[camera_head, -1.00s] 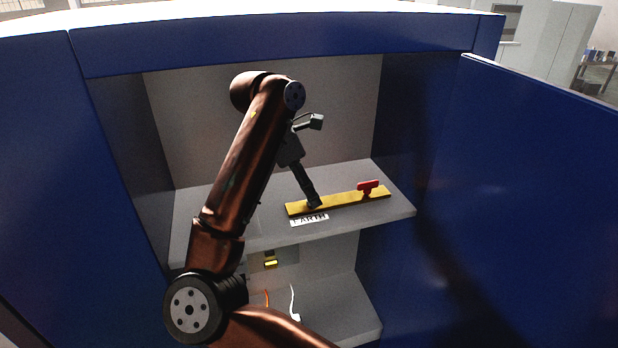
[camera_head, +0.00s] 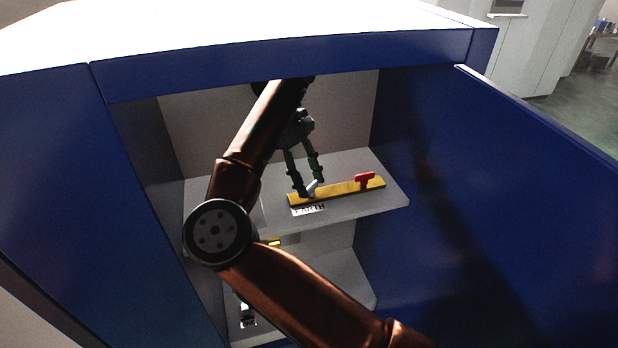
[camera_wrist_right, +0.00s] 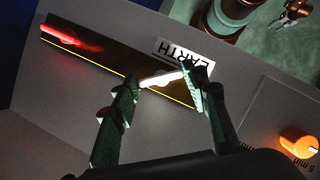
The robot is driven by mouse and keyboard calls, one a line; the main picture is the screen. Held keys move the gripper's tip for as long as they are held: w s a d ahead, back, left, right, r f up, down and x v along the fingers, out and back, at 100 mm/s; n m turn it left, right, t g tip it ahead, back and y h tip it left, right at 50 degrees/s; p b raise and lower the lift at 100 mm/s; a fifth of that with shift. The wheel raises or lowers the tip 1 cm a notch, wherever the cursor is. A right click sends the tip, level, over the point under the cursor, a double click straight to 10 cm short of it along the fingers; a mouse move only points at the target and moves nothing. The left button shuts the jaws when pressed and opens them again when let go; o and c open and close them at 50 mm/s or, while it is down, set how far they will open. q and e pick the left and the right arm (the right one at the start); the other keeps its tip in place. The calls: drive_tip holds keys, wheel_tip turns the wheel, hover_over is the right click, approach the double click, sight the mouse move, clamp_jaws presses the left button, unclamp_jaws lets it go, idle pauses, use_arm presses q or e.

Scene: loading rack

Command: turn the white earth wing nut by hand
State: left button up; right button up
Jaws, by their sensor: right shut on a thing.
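The white earth wing nut (camera_head: 313,187) sits near the left end of a yellow bar (camera_head: 340,191) on the upper shelf, behind the EARTH label (camera_head: 309,211). My right gripper (camera_head: 311,187) reaches down from above with one finger on each side of the nut and is shut on it. In the right wrist view the white nut (camera_wrist_right: 163,78) spans between the two fingertips of the right gripper (camera_wrist_right: 161,82). What looks like my left gripper (camera_wrist_right: 296,10) shows small at the top right of that view; its jaws are unclear.
A red wing nut (camera_head: 365,179) stands near the right end of the bar. An orange knob (camera_wrist_right: 299,140) is at the right in the wrist view. Blue cabinet walls enclose the shelf (camera_head: 375,207) at the sides, with a blue top beam (camera_head: 290,62) above.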

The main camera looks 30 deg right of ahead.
drive_tip(key=m+y, duration=0.1)
drive_tip(key=m, duration=0.3)
drive_tip(key=shift+d+r+m+y, duration=0.2)
drive_tip(key=shift+m+y, duration=0.1)
drive_tip(key=shift+y, duration=0.1)
drive_tip(key=shift+m+y, duration=0.6)
drive_tip(key=shift+m, duration=0.9)
drive_tip(key=o, duration=1.2)
drive_tip(key=shift+s, duration=0.1)
drive_tip(key=shift+c, duration=0.2)
drive_tip(key=shift+f, duration=0.1)
